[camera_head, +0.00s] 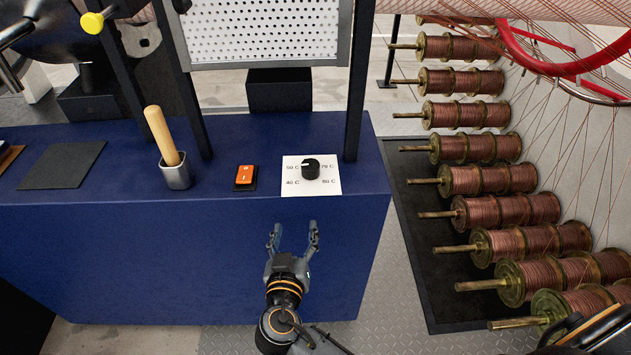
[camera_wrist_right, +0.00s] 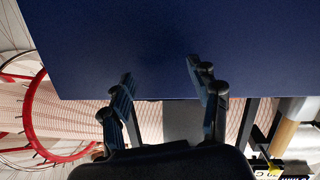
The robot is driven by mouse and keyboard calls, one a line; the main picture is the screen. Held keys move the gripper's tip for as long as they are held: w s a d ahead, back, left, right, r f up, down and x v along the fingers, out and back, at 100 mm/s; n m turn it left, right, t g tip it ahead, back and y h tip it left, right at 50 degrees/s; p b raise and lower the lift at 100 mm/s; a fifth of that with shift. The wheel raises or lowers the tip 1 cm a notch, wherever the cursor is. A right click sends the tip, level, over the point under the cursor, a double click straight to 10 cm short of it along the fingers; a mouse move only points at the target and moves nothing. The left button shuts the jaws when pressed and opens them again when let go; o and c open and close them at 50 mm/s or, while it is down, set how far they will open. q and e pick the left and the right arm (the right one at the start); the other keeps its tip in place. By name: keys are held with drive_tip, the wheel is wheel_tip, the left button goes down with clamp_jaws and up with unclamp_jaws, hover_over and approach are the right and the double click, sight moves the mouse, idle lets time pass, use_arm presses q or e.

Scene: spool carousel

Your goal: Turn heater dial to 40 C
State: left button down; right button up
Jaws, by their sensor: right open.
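The heater dial (camera_head: 311,168) is a black round knob on a white label plate (camera_head: 328,187) on the blue bench top, near its front right. The plate reads 50 C at upper left, 70 C at upper right, 40 C at lower left and 80 C at lower right. The dial's small white mark seems to point up and left, towards 50 C. My right gripper (camera_head: 294,230) is open and empty, in front of the bench and below the dial in the picture. In the right wrist view the open fingers (camera_wrist_right: 160,72) face the blue bench; the dial does not show there.
An orange switch (camera_head: 244,176) sits left of the plate. A metal cup (camera_head: 176,174) holding a wooden handle (camera_head: 161,135) stands further left. A dark post (camera_head: 358,90) rises behind the dial, to its right. Several copper spools (camera_head: 488,180) stand right of the blue bench (camera_head: 140,235).

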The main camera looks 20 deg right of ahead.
sight(309, 176)
wheel_tip(309, 176, up, 7)
drive_tip(key=s+m+t+h, duration=0.1)
drive_tip(key=m+h, duration=0.1)
drive_tip(key=m, duration=0.1)
drive_tip(key=p+x, duration=0.1)
drive_tip(key=x, duration=0.6)
drive_tip(key=p+x, duration=0.1)
drive_tip(key=x, duration=0.6)
drive_tip(key=shift+s+d, duration=0.25)
drive_tip(key=shift+d, duration=0.15)
use_arm(q)
drive_tip(key=shift+r, duration=0.75)
